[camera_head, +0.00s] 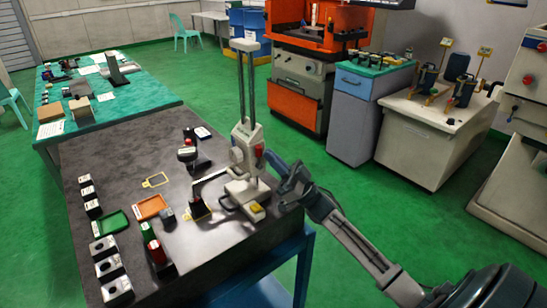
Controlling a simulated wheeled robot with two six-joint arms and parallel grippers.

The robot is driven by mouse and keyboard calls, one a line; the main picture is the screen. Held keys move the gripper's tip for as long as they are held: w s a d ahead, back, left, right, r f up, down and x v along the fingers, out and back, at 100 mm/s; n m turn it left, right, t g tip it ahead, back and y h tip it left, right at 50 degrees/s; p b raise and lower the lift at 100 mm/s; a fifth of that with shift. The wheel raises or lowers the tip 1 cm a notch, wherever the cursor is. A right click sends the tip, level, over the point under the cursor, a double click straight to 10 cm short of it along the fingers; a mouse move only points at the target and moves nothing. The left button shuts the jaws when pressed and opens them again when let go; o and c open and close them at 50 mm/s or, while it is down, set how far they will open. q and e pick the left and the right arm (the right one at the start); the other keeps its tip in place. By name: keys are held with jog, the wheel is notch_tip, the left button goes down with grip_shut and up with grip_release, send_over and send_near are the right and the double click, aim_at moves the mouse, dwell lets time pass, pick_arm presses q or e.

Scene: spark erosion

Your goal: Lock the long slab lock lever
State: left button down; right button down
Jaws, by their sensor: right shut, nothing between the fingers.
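A light-grey instrument (242,150) with two tall upright rods stands on the dark slab-topped table, near its right edge. It has a pale base (247,192) and a small red part (259,150) on the right of its carriage. The lock lever cannot be told apart surely at this size. My right gripper (269,157) is shut and empty, close to the right side of the carriage by the red part. Whether it touches cannot be told. My left gripper is not in view.
The dark table top (105,165) holds a green tray (112,222), an orange tray (149,207), a red-topped block (156,251) and several small blocks. A teal-covered table (150,82) stands behind. Machines and cabinets stand at the back right. Green floor (375,220) is clear.

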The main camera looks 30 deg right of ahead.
aim_at(260, 165)
jog(key=shift+a+r+n+g+y+b, duration=0.1)
jog(key=shift+n+g+y+b, duration=0.25)
jog(key=shift+n+g, duration=0.5)
jog(key=shift+a+r+n+g+y+b, duration=0.1)
jog(key=shift+n+g+y, duration=0.45)
jog(key=shift+n, duration=0.4)
jog(key=a+n+g+p, duration=0.1)
jog(key=n+g, duration=0.1)
jog(key=n, duration=0.1)
jog(key=a+n+g+h+p, duration=0.1)
jog(key=n+g, duration=0.2)
jog(key=a+n+g+h+p, duration=0.1)
jog(key=n+g, duration=0.2)
jog(key=shift+s+a+p, duration=0.2)
jog(key=shift+a+p, duration=0.15)
jog(key=shift+p, duration=0.05)
jog(key=shift+a+f, duration=0.2)
jog(key=shift+d+r, duration=0.1)
